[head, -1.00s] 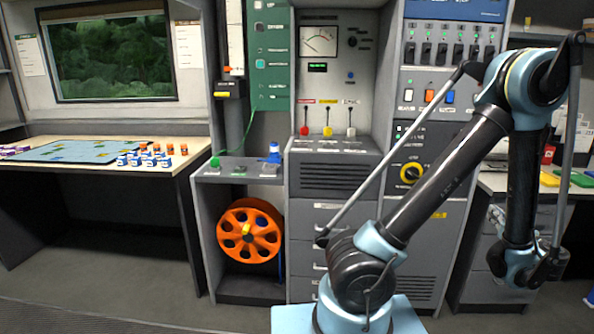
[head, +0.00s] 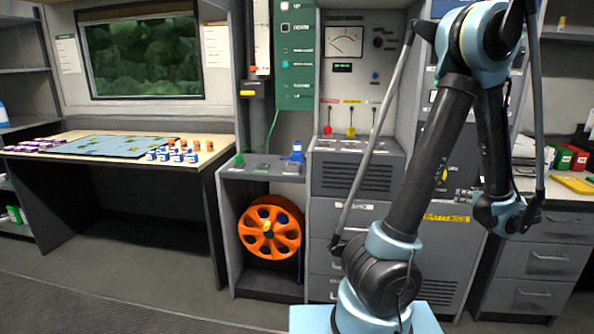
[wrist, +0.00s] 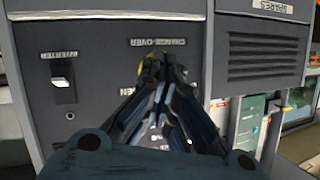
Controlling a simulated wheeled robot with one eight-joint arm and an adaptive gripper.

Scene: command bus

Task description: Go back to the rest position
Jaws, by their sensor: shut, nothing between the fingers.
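My gripper (wrist: 165,68) shows in the wrist view with its dark fingers together and nothing between them. It points at a grey panel (wrist: 100,110) whose lettering appears upside down.
A grey cabinet (head: 355,180) with levers and drawers stands behind my arm. An orange reel (head: 270,232) sits in an open bay. A table (head: 205,158) with a map and small blocks is at left, a drawer counter (head: 545,255) at right. The floor (head: 140,275) at front left is clear.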

